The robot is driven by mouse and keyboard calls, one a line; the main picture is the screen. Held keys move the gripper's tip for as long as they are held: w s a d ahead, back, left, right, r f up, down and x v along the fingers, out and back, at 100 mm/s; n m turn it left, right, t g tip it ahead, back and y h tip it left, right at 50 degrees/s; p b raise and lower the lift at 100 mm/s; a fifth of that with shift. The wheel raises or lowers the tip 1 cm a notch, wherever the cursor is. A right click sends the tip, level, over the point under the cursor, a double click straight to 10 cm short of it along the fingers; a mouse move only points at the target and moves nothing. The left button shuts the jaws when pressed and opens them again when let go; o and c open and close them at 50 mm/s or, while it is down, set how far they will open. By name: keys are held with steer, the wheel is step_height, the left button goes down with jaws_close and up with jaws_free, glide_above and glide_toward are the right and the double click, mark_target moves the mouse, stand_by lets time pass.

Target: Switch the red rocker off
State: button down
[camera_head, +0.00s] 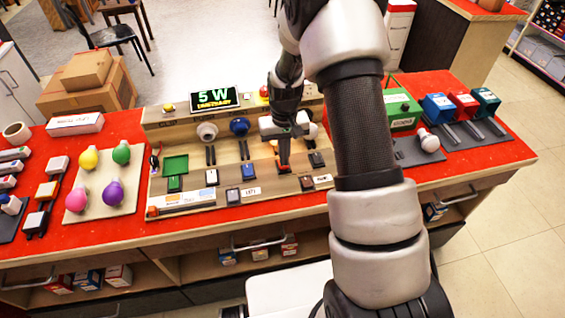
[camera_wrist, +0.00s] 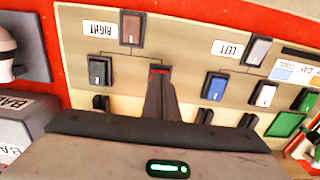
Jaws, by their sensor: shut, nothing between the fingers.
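The red rocker (camera_head: 285,169) is on the wooden switch panel (camera_head: 228,193), between a blue rocker (camera_head: 248,171) and a black rocker (camera_head: 317,160). My gripper (camera_head: 284,160) is shut and empty, pointing down at the red rocker. In the wrist view the closed fingertips (camera_wrist: 160,76) are over the red rocker (camera_wrist: 158,69) and hide most of it; only a red edge shows. I cannot tell whether they touch it or which way it is tilted. A display (camera_head: 214,98) behind reads "5 W".
Brown (camera_wrist: 132,28) and grey (camera_wrist: 257,50) rockers lie beside the RIGHT and LEFT labels. Bulb sockets line the panel's back. Coloured bulbs on a pad (camera_head: 101,196) stand at left; a green box (camera_head: 403,110) and several coloured boxes stand at right.

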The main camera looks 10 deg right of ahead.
steer(key=shift+f+b, duration=0.35)
steer(key=shift+f, duration=0.2)
step_height(320, 180, up, 7)
steer(key=p, duration=0.4)
stand_by(0.6)
stand_by(0.4)
